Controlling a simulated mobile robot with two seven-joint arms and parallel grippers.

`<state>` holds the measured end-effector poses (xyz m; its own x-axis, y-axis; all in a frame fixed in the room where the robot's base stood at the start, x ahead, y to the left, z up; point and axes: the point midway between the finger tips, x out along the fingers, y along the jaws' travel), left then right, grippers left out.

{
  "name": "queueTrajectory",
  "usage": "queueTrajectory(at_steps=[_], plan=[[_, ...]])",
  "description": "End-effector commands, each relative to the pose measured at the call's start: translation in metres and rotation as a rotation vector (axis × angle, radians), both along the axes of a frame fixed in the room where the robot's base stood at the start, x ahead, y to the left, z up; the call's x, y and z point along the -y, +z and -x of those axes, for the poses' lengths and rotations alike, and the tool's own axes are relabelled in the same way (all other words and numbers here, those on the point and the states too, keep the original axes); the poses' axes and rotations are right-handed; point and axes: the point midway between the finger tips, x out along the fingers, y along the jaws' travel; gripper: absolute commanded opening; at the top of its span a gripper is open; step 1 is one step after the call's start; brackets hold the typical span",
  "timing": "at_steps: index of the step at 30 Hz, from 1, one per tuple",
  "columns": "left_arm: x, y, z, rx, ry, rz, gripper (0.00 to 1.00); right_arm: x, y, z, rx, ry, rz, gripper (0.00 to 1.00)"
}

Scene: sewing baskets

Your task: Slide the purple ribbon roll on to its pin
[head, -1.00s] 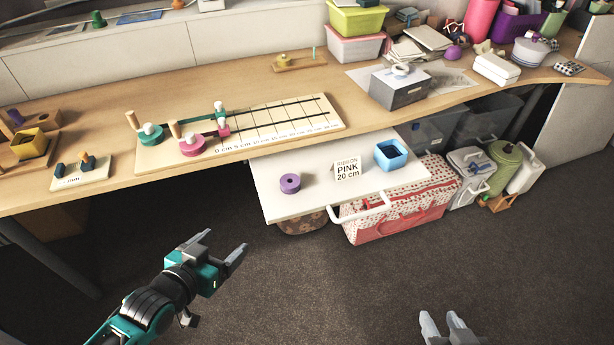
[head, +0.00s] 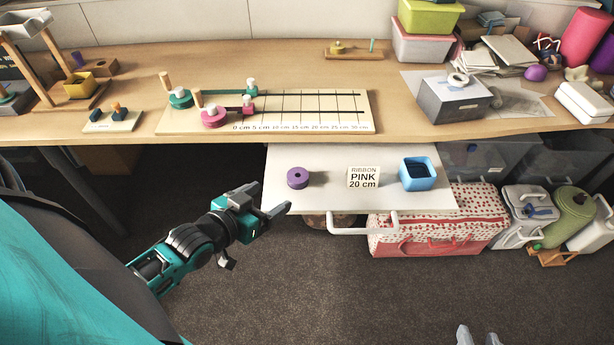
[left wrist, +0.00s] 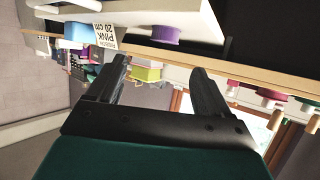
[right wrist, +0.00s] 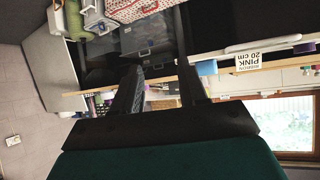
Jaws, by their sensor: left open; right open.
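The purple ribbon roll (head: 297,178) lies flat on the white pull-out shelf (head: 330,207), left of the card reading "RIBBON PINK 20 cm" (head: 362,178). It also shows in the left wrist view (left wrist: 165,34). My left gripper (head: 272,199) is open and empty, just in front of the shelf's left front corner, apart from the roll. Wooden pegs rise from the measuring board (head: 300,128) beside a teal roll (head: 181,98) and a pink roll (head: 214,116). I cannot tell which pin is the purple roll's.
A blue box (head: 418,175) stands on the shelf's right side. The shelf's white handle (head: 362,230) juts out in front. A grey box (head: 453,104) sits on the desk at right. A polka-dot case (head: 440,237) stands below.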

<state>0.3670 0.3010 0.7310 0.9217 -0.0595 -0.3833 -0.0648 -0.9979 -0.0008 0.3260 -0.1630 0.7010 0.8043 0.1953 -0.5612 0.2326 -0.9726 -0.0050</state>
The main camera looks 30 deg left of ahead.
Motion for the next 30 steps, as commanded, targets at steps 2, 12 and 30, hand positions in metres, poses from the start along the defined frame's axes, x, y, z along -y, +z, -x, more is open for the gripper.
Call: queueTrajectory(at_steps=[2,12,30], plan=[[0.0,-0.004,-0.01,0.004,0.0,0.0,0.8,-0.001,-0.003,0.0,-0.002,0.002,-0.002,0.43],[0.003,-0.026,-0.06,0.002,0.0,0.0,0.8,-0.009,-0.008,0.0,-0.002,0.013,-0.016,0.43],[-0.001,-0.045,-0.116,0.001,-0.001,0.0,0.8,-0.015,-0.012,-0.008,0.01,0.022,-0.029,0.43]])
